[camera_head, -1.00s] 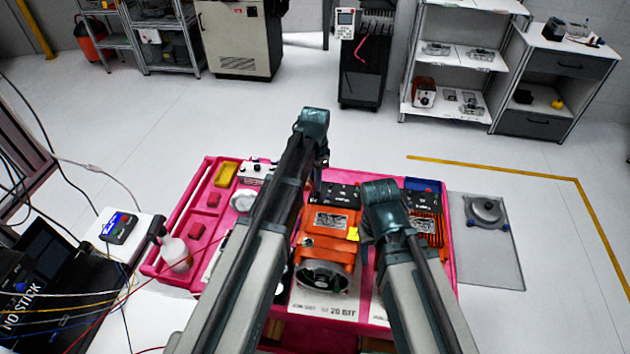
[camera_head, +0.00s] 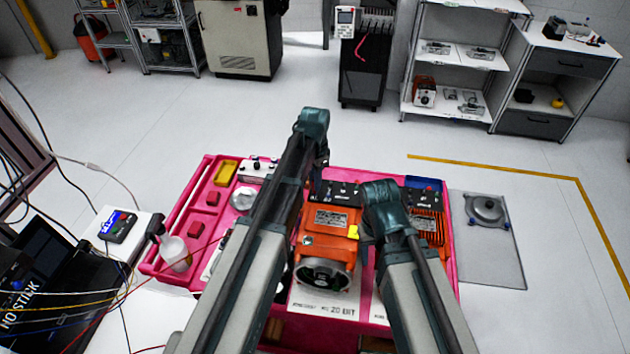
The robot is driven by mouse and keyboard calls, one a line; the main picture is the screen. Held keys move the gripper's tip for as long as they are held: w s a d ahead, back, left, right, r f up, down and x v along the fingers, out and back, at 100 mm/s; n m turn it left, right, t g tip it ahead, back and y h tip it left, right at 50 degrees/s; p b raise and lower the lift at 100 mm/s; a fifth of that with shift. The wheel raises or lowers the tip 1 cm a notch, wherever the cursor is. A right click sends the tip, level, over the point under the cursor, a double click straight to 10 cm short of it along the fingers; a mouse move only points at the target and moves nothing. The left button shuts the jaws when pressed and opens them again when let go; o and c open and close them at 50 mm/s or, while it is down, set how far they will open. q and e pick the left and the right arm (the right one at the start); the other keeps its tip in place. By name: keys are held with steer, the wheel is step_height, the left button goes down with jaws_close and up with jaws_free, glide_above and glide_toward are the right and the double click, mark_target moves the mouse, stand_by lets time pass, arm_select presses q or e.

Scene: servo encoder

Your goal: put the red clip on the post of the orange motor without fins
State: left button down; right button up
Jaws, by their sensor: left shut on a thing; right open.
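The orange motor without fins (camera_head: 331,222) stands in the middle of the pink cart, with a smooth body, a dark round opening in front and a black top part. An orange motor with fins (camera_head: 428,228) stands to its right, partly behind my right arm. Small red blocks (camera_head: 212,198) lie in the cart's left compartments; I cannot tell if one is the red clip. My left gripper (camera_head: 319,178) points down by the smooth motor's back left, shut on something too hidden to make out. My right gripper (camera_head: 384,215) is open, its fingers mostly hidden below its wrist, between the motors.
The pink cart (camera_head: 168,254) also carries a yellow block (camera_head: 226,172), a round silver part (camera_head: 243,197) and a white bottle (camera_head: 173,253). A grey plate with a round fixture (camera_head: 486,208) lies to the right. A side table with a blue-screened device (camera_head: 119,226) and wires is left.

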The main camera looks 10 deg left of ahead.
arm_select(q)
steer(key=shift+f, duration=0.2)
stand_by(0.7)
steer(key=c, duration=0.8)
jaws_free()
steer(key=shift+o, duration=0.2)
steer(key=shift+r, duration=0.1)
step_height(320, 180, up, 7)
steer(key=p, duration=0.6)
steer(key=shift+p, duration=0.4)
